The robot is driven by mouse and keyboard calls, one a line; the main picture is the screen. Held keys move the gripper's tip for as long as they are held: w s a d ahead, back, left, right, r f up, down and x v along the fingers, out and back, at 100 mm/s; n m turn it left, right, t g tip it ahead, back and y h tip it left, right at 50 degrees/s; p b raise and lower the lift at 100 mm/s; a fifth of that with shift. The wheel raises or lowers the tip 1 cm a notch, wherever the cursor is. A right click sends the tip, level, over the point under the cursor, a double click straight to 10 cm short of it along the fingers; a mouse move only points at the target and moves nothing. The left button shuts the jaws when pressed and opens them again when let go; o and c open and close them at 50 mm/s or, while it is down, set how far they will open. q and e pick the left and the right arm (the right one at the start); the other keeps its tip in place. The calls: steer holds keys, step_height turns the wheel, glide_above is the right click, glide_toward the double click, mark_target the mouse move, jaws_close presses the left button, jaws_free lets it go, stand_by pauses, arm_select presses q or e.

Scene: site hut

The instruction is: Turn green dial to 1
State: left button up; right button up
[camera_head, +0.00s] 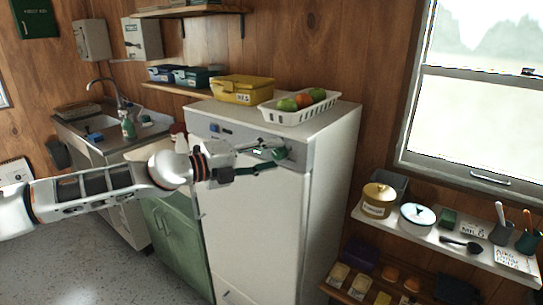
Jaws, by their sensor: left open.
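The green dial (280,153) is on the upper front panel (236,135) of a white fridge (256,210), near the panel's right end. My left gripper (277,155) is open, its two dark fingers reaching right across the panel, one above and one below the dial. I cannot tell whether the fingers touch the dial. The dial's marks and the number it points to are too small to read. A blue dial (214,127) is at the panel's left end. My right gripper is not in view.
A white basket of fruit (297,112) and a yellow box (243,89) sit above the panel. A sink (100,122) and green cabinet (176,232) stand to the left. Right of the fridge, a shelf (436,238) holds pots and utensils. The floor at lower left is clear.

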arm_select(q)
steer(key=v, duration=1.1)
steer(key=shift+a, duration=0.2)
steer(key=shift+s, duration=0.1)
steer(key=s+d+f+n+t+h, duration=0.1)
steer(key=s+d+f+n, duration=0.15)
steer(key=d+f, duration=0.25)
steer(key=s+d+f+n+h, duration=0.1)
steer(key=s+d+f+n, duration=0.1)
steer(key=d+f+n, duration=0.25)
step_height(320, 180, down, 8)
steer(key=s+a+n+t+y, duration=0.1)
steer(key=s+n+t+y, duration=0.15)
steer(key=n, duration=0.45)
steer(key=s+a+f+n+t+y, duration=0.1)
steer(key=s+a+f+n+y, duration=0.25)
steer(key=f, duration=0.55)
steer(key=s+a+f+n+t+y, duration=0.1)
steer(key=s+a+f+n+y, duration=0.15)
steer(key=a+f+n, duration=0.4)
steer(key=s+a+f+n+g+y, duration=0.2)
steer(key=s+a+f, duration=0.3)
steer(key=s+f, duration=0.3)
steer(key=s+a+f+n+g+y, duration=0.2)
steer(key=s+a+f, duration=0.3)
steer(key=s+f, duration=0.4)
steer(key=shift+f+y, duration=0.75)
steer(key=shift+y, duration=0.1)
